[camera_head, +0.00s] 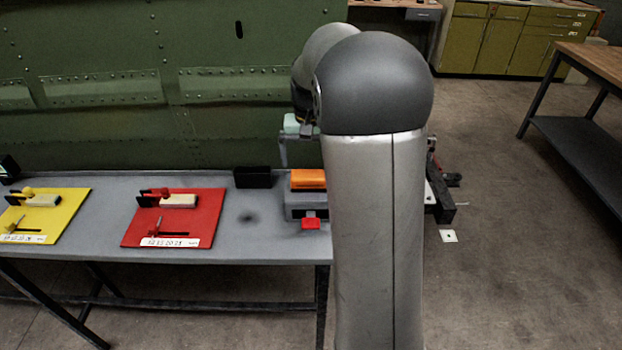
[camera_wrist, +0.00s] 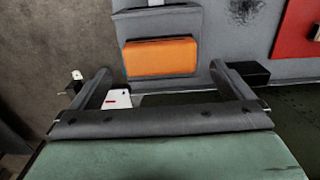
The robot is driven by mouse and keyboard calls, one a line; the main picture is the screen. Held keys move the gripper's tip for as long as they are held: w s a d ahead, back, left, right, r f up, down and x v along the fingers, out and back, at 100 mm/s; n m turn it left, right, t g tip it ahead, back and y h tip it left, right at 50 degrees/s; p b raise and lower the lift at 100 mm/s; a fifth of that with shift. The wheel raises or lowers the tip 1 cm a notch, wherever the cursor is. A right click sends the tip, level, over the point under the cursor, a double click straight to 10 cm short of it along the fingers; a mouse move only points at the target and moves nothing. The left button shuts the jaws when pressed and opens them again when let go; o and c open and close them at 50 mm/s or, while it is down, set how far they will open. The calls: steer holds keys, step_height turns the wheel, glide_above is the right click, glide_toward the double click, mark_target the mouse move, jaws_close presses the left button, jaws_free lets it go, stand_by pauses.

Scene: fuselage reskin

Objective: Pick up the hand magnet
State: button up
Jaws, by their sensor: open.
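An orange block (camera_head: 308,179), most likely the hand magnet, sits on a grey box at the bench's right end. In the wrist view the orange block (camera_wrist: 162,57) lies beyond my gripper (camera_wrist: 160,69), roughly centred between its two fingers. The fingers are spread wide with nothing between them. In the head view my gripper (camera_head: 299,140) shows only partly above and behind the block, because my arm covers much of it. I cannot tell the exact gap between fingertips and block.
A black box (camera_head: 252,177) stands left of the orange block, close to one finger in the wrist view. A red tab (camera_head: 311,223) sticks out of the grey box's front. Red (camera_head: 175,220) and yellow (camera_head: 45,216) boards lie farther left. The green fuselage (camera_head: 150,80) rises behind.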

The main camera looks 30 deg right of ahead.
mark_target(310, 174)
steer(key=shift+w+d+f+p, duration=0.15)
steer(key=shift+f+p, duration=0.15)
steer(key=shift+f, duration=1.4)
steer(key=shift+w+f+p, duration=0.15)
steer(key=shift+f+p, duration=0.15)
steer(key=shift+f, duration=1.4)
steer(key=c, duration=0.9)
steer(key=shift+r, duration=0.1)
steer(key=shift+r, duration=0.55)
steer(key=s+a+r+b, duration=0.1)
steer(key=s+a+r, duration=0.1)
steer(key=s+r, duration=0.2)
steer(key=s+a+r+b, duration=0.1)
steer(key=s+a+r, duration=0.1)
steer(key=s+r, duration=0.1)
steer(key=s+a+r+b, duration=0.1)
steer(key=s+a+r, duration=0.1)
steer(key=s+r, duration=0.2)
steer(key=shift+s+a+r, duration=0.3)
steer(key=shift+s+r, duration=0.05)
steer(key=shift+s, duration=0.3)
